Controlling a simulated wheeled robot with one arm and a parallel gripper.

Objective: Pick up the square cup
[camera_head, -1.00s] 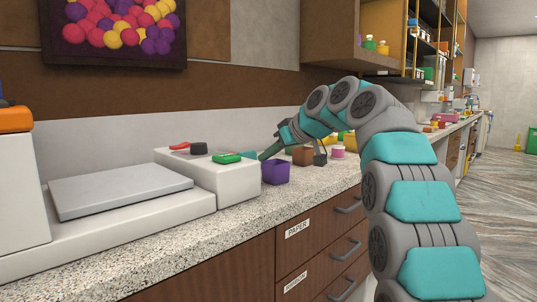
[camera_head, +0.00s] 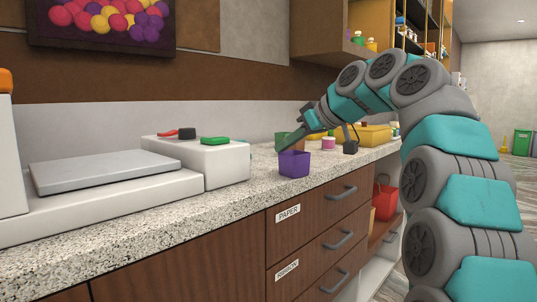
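A purple square cup (camera_head: 294,164) stands upright near the front edge of the speckled counter (camera_head: 225,195), right of the white box.
A white box (camera_head: 220,164) with green and red items stands left of the cup, beside a grey-topped platform (camera_head: 105,169). A small dark object (camera_head: 350,147), a pink-and-white item (camera_head: 328,143) and a yellow box (camera_head: 374,135) stand to the right. Drawers (camera_head: 318,222) lie below.

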